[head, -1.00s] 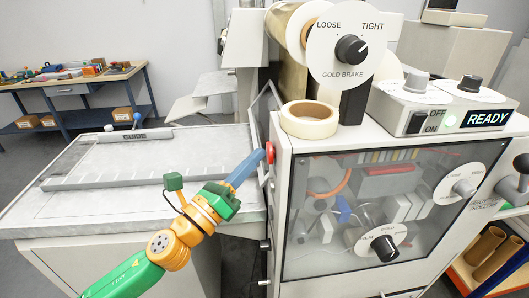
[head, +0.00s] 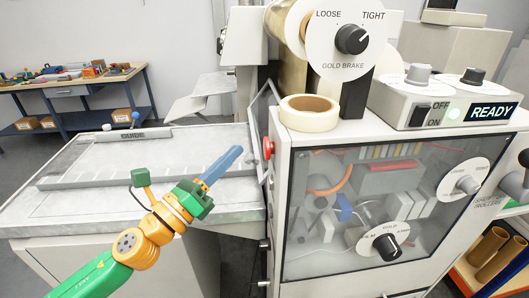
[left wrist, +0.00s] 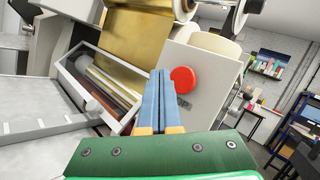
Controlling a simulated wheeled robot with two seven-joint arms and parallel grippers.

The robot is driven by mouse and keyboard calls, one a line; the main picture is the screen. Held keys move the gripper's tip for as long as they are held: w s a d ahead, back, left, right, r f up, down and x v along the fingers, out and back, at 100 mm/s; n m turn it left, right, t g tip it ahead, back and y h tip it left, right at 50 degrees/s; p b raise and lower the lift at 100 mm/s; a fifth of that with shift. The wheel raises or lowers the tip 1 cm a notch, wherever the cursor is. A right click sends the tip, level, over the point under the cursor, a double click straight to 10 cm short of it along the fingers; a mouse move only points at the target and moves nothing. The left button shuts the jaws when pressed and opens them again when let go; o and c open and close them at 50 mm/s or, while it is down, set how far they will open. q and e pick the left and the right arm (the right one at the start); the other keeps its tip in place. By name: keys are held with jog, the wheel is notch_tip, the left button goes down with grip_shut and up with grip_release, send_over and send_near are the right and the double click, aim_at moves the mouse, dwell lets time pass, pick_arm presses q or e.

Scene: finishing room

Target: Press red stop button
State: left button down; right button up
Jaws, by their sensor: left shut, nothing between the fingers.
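The red stop button (head: 268,148) is on the left side face of the machine in the head view. My right gripper is not in view.
The machine (head: 284,200) has a glass front, dials and a lit READY display (head: 490,114). A tape roll (head: 309,112) lies on top. The grey feed table (head: 90,205) with a GUIDE bar lies left of the button. A workbench (head: 70,80) stands behind.

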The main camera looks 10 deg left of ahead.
pick_arm(q)
jog(key=shift+s+a+b, duration=0.15)
jog(key=shift+a+b, duration=0.15)
jog(key=shift+a, duration=0.25)
jog(key=shift+s+a+b, duration=0.15)
jog(key=shift+a+b, duration=0.1)
jog(key=shift+a, duration=0.3)
